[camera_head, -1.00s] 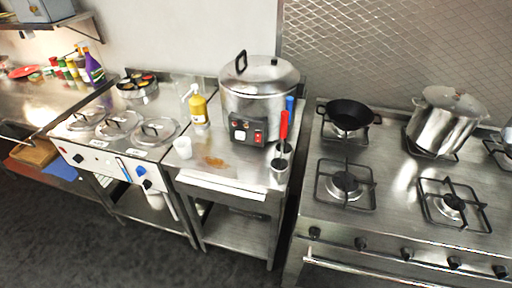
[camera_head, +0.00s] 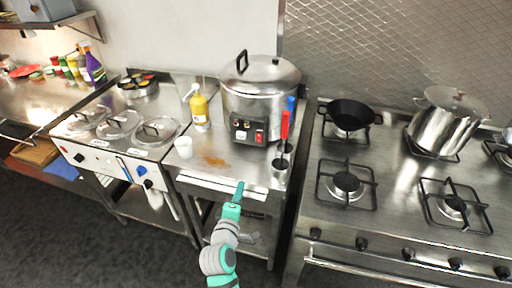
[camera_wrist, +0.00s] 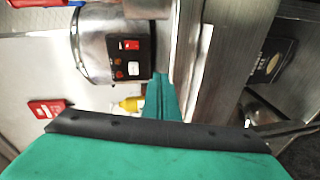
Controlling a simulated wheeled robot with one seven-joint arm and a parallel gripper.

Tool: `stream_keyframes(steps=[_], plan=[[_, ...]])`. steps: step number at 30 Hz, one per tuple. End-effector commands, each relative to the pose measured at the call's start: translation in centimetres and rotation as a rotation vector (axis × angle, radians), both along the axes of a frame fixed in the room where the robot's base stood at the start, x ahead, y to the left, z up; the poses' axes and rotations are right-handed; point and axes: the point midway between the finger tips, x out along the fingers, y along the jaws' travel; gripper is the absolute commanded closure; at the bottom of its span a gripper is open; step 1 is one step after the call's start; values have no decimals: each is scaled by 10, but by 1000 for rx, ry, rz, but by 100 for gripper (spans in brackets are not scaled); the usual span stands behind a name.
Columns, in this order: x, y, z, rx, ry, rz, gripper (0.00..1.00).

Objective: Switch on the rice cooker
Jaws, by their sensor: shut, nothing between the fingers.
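The rice cooker (camera_head: 258,98) is a large steel pot with a lid, standing on the steel counter in the head view. Its black front panel (camera_head: 247,131) carries a red switch (camera_head: 260,136) and smaller controls. In the wrist view the rice cooker (camera_wrist: 98,45) appears turned on its side, with the red switch (camera_wrist: 129,44) on its panel facing me. My gripper (camera_head: 240,187) is shut and empty, in front of the counter's front edge and below the panel, apart from the cooker. Its teal fingers (camera_wrist: 161,98) also show in the wrist view.
A gas stove (camera_head: 395,190) is at right. The counter before the panel is mostly clear.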

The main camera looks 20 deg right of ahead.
Motion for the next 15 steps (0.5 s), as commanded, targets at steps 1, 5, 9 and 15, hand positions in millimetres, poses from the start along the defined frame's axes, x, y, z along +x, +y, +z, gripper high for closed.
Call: stream_keyframes(steps=[1, 5, 9, 15], plan=[[11, -7, 16, -31, 2, -21, 100], [27, -20, 40, -91, 20, -63, 100], [34, -27, 53, -122, 34, -86, 100], [35, -29, 55, -129, 38, -92, 100]])
